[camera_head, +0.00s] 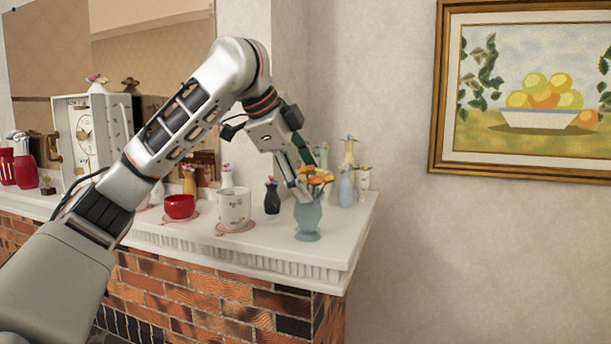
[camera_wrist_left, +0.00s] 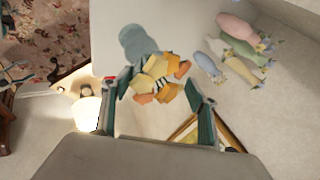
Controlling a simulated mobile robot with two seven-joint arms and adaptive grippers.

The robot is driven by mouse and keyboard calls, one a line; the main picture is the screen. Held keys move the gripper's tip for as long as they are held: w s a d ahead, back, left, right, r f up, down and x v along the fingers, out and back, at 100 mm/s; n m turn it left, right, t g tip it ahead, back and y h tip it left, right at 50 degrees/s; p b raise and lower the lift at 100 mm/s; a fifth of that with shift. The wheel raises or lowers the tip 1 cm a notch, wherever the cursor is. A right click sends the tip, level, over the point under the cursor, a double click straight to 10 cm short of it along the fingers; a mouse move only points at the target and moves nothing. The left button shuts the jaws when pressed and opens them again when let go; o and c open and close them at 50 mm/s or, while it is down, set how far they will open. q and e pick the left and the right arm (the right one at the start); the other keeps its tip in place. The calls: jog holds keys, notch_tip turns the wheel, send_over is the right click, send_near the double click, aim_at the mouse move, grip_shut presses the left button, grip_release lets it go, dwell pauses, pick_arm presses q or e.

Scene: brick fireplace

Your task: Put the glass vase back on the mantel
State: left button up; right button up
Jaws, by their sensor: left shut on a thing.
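The glass vase (camera_head: 308,220) is blue-green and holds orange and yellow flowers (camera_head: 312,183). It is upright at the right end of the white mantel (camera_head: 270,249); I cannot tell whether its base touches the surface. My left gripper (camera_head: 302,181) reaches down from above and is shut on the vase at its flowered top. In the left wrist view the flowers (camera_wrist_left: 158,77) show between the two fingers of the left gripper (camera_wrist_left: 158,84), with the vase body (camera_wrist_left: 135,42) beyond them. The vase's neck is mostly hidden by flowers. My right gripper is not in view.
A dark vase (camera_head: 272,197), a white mug (camera_head: 234,207) and a red cup (camera_head: 179,207) stand left of the glass vase. Several small vases, one pale blue (camera_head: 346,190), stand behind it to the right. The mantel's front edge is close.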

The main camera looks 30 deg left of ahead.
pick_arm(q)
jog(key=o, duration=1.4)
jog(key=shift+s+r, duration=0.15)
jog(key=shift+r, duration=0.2)
jog(key=shift+v, duration=5.7)
